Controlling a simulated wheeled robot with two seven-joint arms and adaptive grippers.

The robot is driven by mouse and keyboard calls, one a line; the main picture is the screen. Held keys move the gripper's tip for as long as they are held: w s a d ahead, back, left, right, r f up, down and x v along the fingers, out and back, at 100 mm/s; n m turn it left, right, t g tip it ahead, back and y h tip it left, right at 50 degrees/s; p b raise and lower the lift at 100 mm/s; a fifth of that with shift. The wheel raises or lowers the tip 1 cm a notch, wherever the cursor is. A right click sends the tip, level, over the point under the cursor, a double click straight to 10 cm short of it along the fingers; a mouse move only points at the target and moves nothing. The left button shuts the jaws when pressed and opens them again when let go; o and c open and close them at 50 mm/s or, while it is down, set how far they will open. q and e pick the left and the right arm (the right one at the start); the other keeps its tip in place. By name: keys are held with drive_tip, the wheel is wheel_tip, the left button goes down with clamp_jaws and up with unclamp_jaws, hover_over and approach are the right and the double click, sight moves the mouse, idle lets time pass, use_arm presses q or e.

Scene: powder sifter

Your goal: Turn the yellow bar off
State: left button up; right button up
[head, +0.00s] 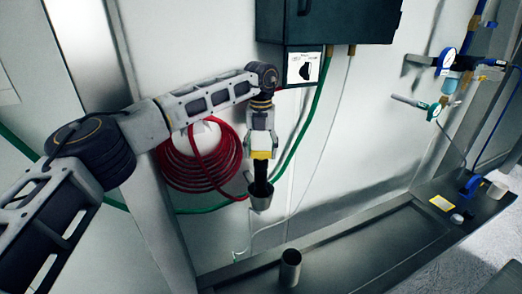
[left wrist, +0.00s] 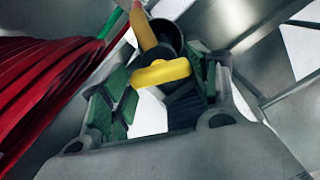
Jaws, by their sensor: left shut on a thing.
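The yellow bar (left wrist: 162,73) shows in the left wrist view between the two green-padded fingers of my left gripper (left wrist: 160,85). The gripper is shut on it. The bar lies across the gap, in front of a dark round part (left wrist: 168,36). In the head view my left gripper (head: 262,180) points down, close to the wall and right of the red hose coil. A small metal cup-shaped part (head: 261,198) shows at its tip. The fingers' contact with the bar is too small to make out there. My right gripper is not in view.
The red hose coil (head: 192,172) hangs left of my gripper, with a green hose (head: 305,128) passing behind. A dark box (head: 340,20) is on the wall above. A metal cylinder (head: 290,268) stands on the bench (head: 380,246). Gauges and valves (head: 445,65) are at the right.

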sight(261, 151)
use_arm(q)
drive_tip(key=shift+n, duration=1)
drive_tip(key=o, duration=1)
drive_tip(key=shift+r, duration=6)
drive_tip(key=shift+f, duration=0.1)
